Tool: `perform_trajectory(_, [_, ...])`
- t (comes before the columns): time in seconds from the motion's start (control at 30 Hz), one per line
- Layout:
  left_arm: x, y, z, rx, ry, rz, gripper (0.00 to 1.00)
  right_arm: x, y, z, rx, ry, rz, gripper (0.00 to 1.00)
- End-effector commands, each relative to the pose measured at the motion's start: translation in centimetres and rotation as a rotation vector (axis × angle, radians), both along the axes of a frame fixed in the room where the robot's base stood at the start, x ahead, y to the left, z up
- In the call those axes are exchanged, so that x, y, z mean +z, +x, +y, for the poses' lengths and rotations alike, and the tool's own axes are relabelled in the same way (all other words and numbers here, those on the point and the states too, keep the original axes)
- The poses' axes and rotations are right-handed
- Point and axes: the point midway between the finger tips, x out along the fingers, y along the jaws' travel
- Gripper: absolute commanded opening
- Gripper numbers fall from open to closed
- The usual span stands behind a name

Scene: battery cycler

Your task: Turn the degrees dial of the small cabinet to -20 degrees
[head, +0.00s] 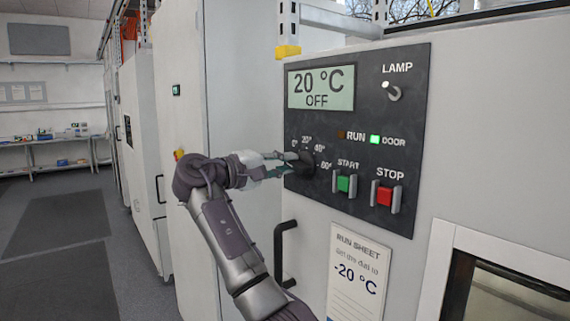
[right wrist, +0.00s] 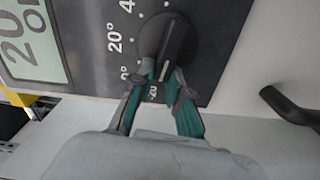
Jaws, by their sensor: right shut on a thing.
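The degrees dial (head: 303,166) is a black round knob on the dark control panel, partly hidden by my right gripper in the head view. In the right wrist view, the dial (right wrist: 186,42) shows a raised bar across its face. My right gripper (head: 285,160) reaches it from the left. Its green-padded fingers (right wrist: 166,78) are shut on the lower end of the bar, one on each side. A -20 mark (right wrist: 153,91) shows between the fingers. The display (head: 321,87) reads 20 °C and OFF. My left gripper is not in view.
The START button (head: 344,184), STOP button (head: 385,196) and LAMP switch (head: 393,91) are right of the dial. A green DOOR light (head: 375,139) is lit. A black door handle (head: 284,250) juts out below. A run sheet (head: 356,275) reads -20 °C.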

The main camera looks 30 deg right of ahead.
Motion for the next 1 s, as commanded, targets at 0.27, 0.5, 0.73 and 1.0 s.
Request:
perform_trajectory(0.27, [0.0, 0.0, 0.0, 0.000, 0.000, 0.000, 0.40, 0.0, 0.0, 0.0, 0.000, 0.000, 0.002, 0.33])
perform_trajectory(0.5, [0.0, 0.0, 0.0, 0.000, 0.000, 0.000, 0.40, 0.0, 0.0, 0.0, 0.000, 0.000, 0.001, 0.42])
perform_trajectory(0.73, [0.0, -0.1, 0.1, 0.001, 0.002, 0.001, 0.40, 0.0, 0.0, 0.9, 0.002, 0.000, 0.000, 0.42])
perform_trajectory(1.0, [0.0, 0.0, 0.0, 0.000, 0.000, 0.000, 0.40, -0.1, -0.4, 6.3, 0.004, 0.000, 0.001, 0.42])
